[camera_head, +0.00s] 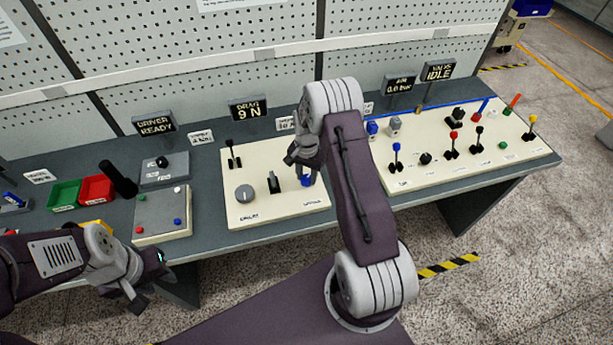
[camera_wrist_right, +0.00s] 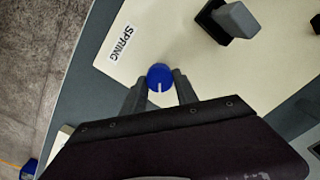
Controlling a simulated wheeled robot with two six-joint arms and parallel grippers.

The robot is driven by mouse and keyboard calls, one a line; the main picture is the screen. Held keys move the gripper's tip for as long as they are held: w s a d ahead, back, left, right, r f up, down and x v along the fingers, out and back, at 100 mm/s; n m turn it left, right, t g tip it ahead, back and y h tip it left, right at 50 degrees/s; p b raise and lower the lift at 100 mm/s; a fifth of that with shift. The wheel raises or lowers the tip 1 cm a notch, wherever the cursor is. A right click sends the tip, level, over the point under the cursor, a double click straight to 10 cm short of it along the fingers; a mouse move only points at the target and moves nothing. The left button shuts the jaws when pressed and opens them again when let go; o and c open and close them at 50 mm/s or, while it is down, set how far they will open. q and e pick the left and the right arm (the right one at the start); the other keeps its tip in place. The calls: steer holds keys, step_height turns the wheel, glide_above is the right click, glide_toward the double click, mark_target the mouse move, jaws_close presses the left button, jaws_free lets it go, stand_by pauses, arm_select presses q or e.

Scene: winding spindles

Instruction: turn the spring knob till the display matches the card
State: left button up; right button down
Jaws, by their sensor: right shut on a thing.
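The blue spring knob (camera_wrist_right: 160,77) stands on the cream panel beside the SPRING label (camera_wrist_right: 121,42); its white pointer line shows in the right wrist view. My right gripper (camera_wrist_right: 160,88) is shut on the knob, one finger on each side. In the head view the blue knob (camera_head: 307,181) is partly covered by my right gripper (camera_head: 305,170). A display (camera_head: 249,109) behind the panel reads "DRAG 9 N". Another display and card behind the panel (camera_head: 286,124) are partly hidden by my right arm. My left gripper (camera_head: 148,280) hangs in front of the table edge; its jaw opening is unclear.
A second panel (camera_head: 480,158) with several coloured levers stands to the right. A green bin (camera_head: 64,195) and a red bin (camera_head: 97,189) are at the left.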

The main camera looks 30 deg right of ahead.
steer(key=m, duration=0.3)
steer(key=shift+m, duration=0.3)
steer(key=shift+r+m+b, duration=0.1)
steer(key=shift+m+b, duration=0.2)
steer(key=shift+m, duration=1.4)
steer(key=c, duration=0.9)
jaws_free()
steer(key=shift+c, duration=0.2)
